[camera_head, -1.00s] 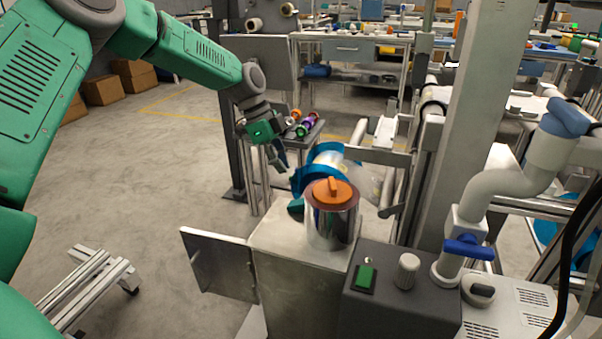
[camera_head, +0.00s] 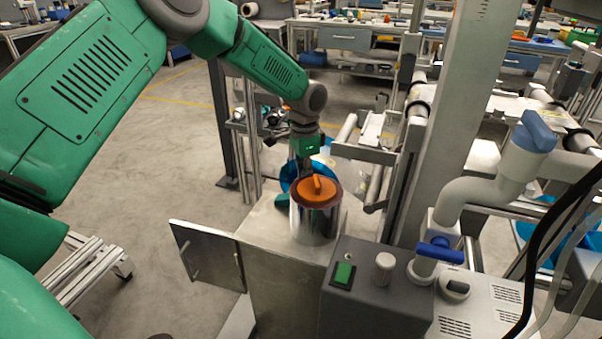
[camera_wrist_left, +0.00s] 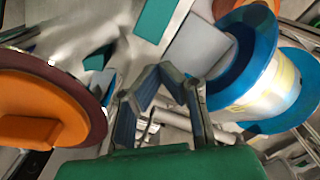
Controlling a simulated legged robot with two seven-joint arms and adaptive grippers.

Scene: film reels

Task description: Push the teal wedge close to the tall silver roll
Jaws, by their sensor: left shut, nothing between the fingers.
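The teal wedge (camera_head: 282,201) lies on the metal cabinet top, just left of the tall silver roll (camera_head: 313,222) and partly hidden by it. The roll stands upright with an orange knob on its brown-rimmed top; that top fills the left of the left wrist view (camera_wrist_left: 45,108). My left gripper (camera_head: 304,170) is shut and empty, pointing down behind the roll, its tips hard to see there. In the wrist view its fingers (camera_wrist_left: 160,72) lie between the roll and a blue reel. Two teal patches show beyond them; I cannot tell which is the wedge. My right gripper is not in view.
The blue-flanged reel (camera_wrist_left: 262,70) is close on the right of my left gripper. A dark control box (camera_head: 375,290) with a green button stands in front of the roll. A grey column (camera_head: 440,110) and white pipework (camera_head: 480,190) are to the right.

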